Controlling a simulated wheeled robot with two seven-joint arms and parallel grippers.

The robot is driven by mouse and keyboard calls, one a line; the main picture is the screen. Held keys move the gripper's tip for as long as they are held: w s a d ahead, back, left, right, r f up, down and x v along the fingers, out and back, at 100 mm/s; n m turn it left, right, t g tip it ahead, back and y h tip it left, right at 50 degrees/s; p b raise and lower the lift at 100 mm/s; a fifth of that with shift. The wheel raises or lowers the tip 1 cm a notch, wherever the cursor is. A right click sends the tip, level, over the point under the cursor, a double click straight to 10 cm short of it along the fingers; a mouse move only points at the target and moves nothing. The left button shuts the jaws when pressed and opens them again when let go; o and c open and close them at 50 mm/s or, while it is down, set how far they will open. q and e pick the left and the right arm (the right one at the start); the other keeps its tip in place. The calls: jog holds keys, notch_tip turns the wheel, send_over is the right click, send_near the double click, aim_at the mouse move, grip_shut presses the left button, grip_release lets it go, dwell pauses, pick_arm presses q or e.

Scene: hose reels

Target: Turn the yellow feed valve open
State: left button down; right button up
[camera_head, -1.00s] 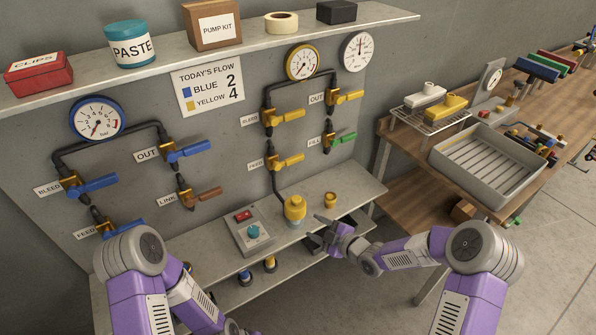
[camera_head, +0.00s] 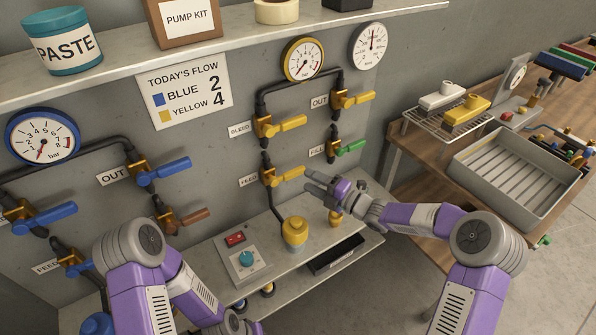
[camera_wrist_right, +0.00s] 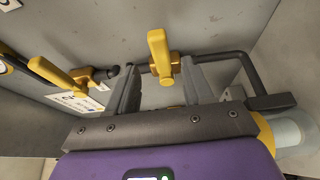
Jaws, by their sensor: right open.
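The yellow feed valve (camera_head: 284,176) sits on the grey wall panel beside its FEED label, below the yellow BLEED valve (camera_head: 280,124). Its lever points right and slightly up. My right gripper (camera_head: 313,181) is open, with its fingertips just off the lever's free end. In the right wrist view a yellow lever (camera_wrist_right: 159,52), apparently the feed valve's, shows between the two spread fingers (camera_wrist_right: 165,88); I see no contact. My left arm is at the lower left, its gripper out of view.
A yellow-ringed gauge (camera_head: 303,59) is above the yellow valves. A green FILL valve (camera_head: 350,147) and the yellow OUT valve (camera_head: 354,99) are to the right. A yellow-capped fitting (camera_head: 295,232) and a control box (camera_head: 244,258) stand on the shelf below.

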aim_at(297, 175)
jog(key=shift+b+x, duration=0.35)
jog(key=shift+x, duration=2.35)
grip_shut()
